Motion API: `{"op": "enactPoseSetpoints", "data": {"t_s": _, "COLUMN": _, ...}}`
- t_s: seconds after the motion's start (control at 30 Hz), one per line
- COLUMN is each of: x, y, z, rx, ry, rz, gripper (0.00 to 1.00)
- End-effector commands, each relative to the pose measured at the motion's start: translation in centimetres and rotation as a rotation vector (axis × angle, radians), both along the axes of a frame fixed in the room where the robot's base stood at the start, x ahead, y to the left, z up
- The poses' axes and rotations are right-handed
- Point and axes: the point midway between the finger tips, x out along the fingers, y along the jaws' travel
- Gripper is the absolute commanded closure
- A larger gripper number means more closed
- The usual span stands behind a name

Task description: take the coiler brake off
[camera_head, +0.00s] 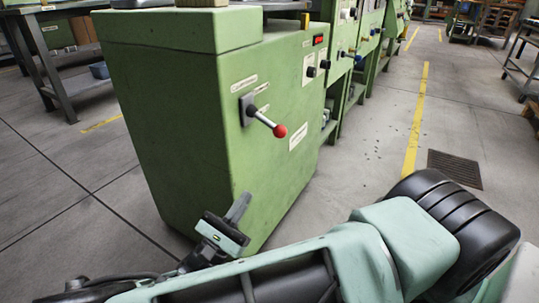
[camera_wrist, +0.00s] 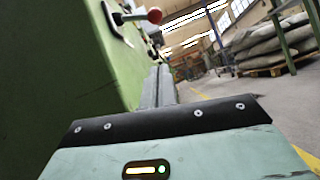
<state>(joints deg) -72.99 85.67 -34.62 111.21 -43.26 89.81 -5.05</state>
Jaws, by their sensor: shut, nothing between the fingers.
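A lever with a red ball knob (camera_head: 279,131) sticks out from a dark plate on the front of a green machine cabinet (camera_head: 180,120). The lever slants down to the right in the head view. The labels beside the lever are too small to read.
More green machines with knobs (camera_head: 345,30) stand in a row behind the cabinet. A workbench (camera_head: 45,60) is at the left. Open floor with a yellow line (camera_head: 417,115) and a dark floor grate (camera_head: 454,168) lies to the right. Stacked sacks (camera_wrist: 255,40) show in the wrist view.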

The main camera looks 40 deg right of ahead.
Motion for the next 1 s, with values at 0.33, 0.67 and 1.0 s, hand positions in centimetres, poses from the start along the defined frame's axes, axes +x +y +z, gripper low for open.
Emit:
{"op": "enactPoseSetpoints", "data": {"t_s": 0.33, "x": 0.4, "y": -1.9, "z": 1.0, "rx": 0.0, "ry": 0.0, "rz": -0.005, "gripper": 1.0}}
{"op": "enactPoseSetpoints", "data": {"t_s": 0.67, "x": 1.6, "y": -7.4, "z": 4.5, "rx": 0.002, "ry": -0.002, "rz": -0.005, "gripper": 1.0}}
{"op": "enactPoseSetpoints", "data": {"t_s": 1.0, "x": 1.4, "y": -9.1, "z": 8.6, "rx": 0.003, "ry": -0.001, "rz": -0.003, "gripper": 1.0}}
